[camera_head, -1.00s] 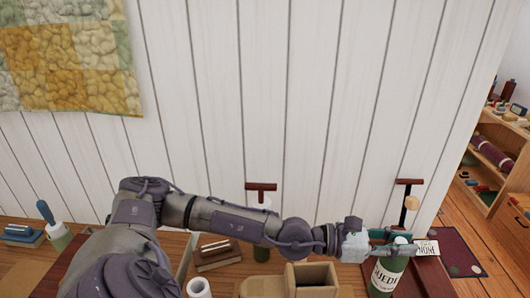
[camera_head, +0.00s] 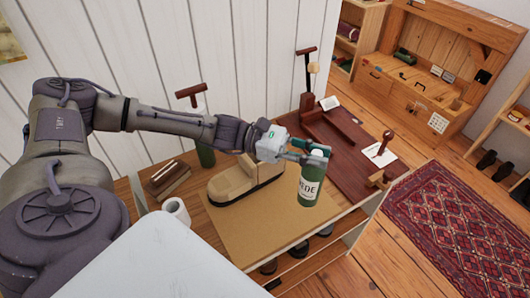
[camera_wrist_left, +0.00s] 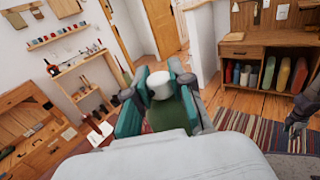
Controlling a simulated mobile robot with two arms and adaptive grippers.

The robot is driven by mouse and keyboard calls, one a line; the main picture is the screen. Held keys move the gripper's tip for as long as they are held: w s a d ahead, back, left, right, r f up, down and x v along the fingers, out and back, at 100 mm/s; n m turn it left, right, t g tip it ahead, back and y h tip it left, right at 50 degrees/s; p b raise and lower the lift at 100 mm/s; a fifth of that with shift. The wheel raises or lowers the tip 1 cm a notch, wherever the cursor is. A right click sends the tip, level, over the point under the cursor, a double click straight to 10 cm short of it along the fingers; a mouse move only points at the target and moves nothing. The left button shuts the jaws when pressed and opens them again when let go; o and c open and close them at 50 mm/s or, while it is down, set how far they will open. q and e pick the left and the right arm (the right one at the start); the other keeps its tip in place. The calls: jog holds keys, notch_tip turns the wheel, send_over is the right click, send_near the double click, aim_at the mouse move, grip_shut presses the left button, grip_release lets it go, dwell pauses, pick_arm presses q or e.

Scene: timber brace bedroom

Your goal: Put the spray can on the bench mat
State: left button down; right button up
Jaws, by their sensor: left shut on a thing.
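The spray can (camera_head: 311,188) is a green cylinder with a white label, upright in the head view. My left gripper (camera_head: 312,152) is shut on its upper part. In the left wrist view, the can's white cap and green body (camera_wrist_left: 168,117) sit between the teal fingers (camera_wrist_left: 158,100). The tan bench mat (camera_head: 245,235) lies flat on the bench top. The can is over or beside the mat's right part; I cannot tell whether its base touches anything.
A wooden shoe-shaped block (camera_head: 240,182) stands at the mat's back edge. A white roll (camera_head: 176,211) and a brown brush (camera_head: 167,178) are to its left. A dark red-brown board (camera_head: 345,160) lies to the right. The mat's middle is clear.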

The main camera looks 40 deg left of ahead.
pick_arm(q)
jog(key=s+a+f+p, duration=0.1)
jog(key=s+a+f, duration=0.2)
jog(key=s+f, duration=0.7)
jog(key=shift+a+f, duration=0.4)
jog(key=shift+f, duration=0.1)
pick_arm(e)
jog(key=shift+t, duration=0.4)
jog(key=w, duration=0.1)
jog(key=w+r, duration=0.1)
jog(key=w, duration=0.2)
jog(key=shift+w+d+r, duration=0.25)
jog(key=shift+w, duration=0.1)
pick_arm(q)
jog(key=shift+f, duration=0.2)
jog(key=c, duration=1.1)
grip_release()
jog(key=shift+o, duration=0.4)
pick_arm(e)
jog(key=shift+s+d+f, duration=0.15)
jog(key=shift+s+d, duration=0.1)
jog(key=shift+d, duration=0.15)
